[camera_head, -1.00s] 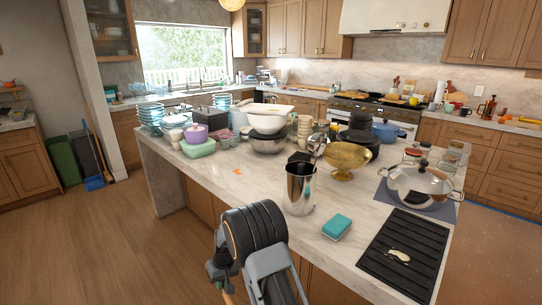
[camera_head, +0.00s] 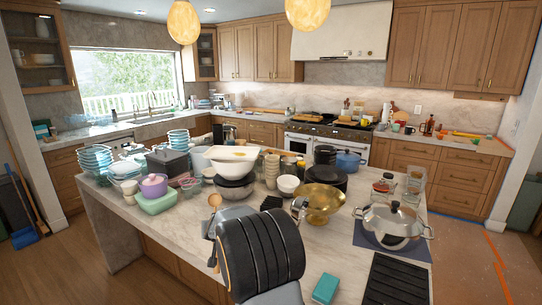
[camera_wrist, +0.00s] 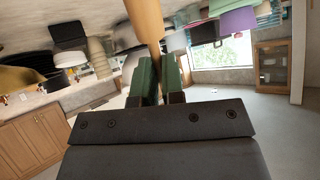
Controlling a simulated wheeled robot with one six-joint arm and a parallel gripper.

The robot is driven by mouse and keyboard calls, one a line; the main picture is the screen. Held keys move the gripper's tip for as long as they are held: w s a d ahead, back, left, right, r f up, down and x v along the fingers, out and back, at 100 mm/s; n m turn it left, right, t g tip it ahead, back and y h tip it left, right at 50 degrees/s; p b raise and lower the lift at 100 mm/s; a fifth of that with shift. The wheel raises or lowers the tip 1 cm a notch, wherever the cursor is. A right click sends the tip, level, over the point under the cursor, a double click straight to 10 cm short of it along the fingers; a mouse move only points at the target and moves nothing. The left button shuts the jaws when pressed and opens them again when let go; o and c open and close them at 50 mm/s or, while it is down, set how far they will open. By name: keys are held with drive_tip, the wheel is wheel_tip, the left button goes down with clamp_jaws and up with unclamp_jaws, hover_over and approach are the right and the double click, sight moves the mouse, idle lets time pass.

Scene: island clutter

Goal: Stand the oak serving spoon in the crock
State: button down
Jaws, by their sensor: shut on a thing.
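The oak serving spoon (camera_head: 214,200) is upright in my gripper (camera_head: 211,232), its rounded end upward, at the left side of my arm in the head view. In the wrist view its wooden shaft (camera_wrist: 145,22) runs between the green fingers of my gripper (camera_wrist: 159,72), which are closed on it. The tall steel crock, seen on the island a second ago, is not visible now; my large black arm joint covers that part of the counter. I cannot tell the gap between spoon and crock.
A brass bowl (camera_head: 322,200), a lidded steel pot (camera_head: 393,222), a teal sponge (camera_head: 326,288) and a black ridged mat (camera_head: 396,282) are to the right. A white bowl (camera_head: 232,153), a lilac pot (camera_head: 153,186) and stacked dishes crowd behind. The island's left front (camera_head: 140,222) is clear.

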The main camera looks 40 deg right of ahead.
drive_tip(key=s+d+r+m+g+h+p, duration=0.1)
drive_tip(key=s+d+r+m+h+p, duration=0.1)
drive_tip(key=s+d+r+h, duration=0.45)
drive_tip(key=s+d+r+m+g+h+p, duration=0.1)
drive_tip(key=s+d+r+m+h+p, duration=0.15)
drive_tip(key=r, duration=0.65)
drive_tip(key=s+d+r+m+g+h+p, duration=0.1)
drive_tip(key=s+d+r+m+h+p, duration=0.2)
drive_tip(key=s+r, duration=0.4)
wheel_tip(320, 180, down, 16)
drive_tip(key=w+b, duration=0.1)
drive_tip(key=b, duration=1.4)
drive_tip(key=shift+w+d+r+n, duration=0.15)
drive_tip(key=shift+w+d+n, duration=0.05)
drive_tip(key=shift+d+n, duration=0.15)
drive_tip(key=c, duration=1.1)
unclamp_jaws()
drive_tip(key=shift+c, duration=0.2)
drive_tip(key=shift+a, duration=0.1)
drive_tip(key=v, duration=1.3)
drive_tip(key=shift+s+a+b, duration=0.25)
drive_tip(key=shift+a+b, duration=0.05)
drive_tip(key=shift+b, duration=0.1)
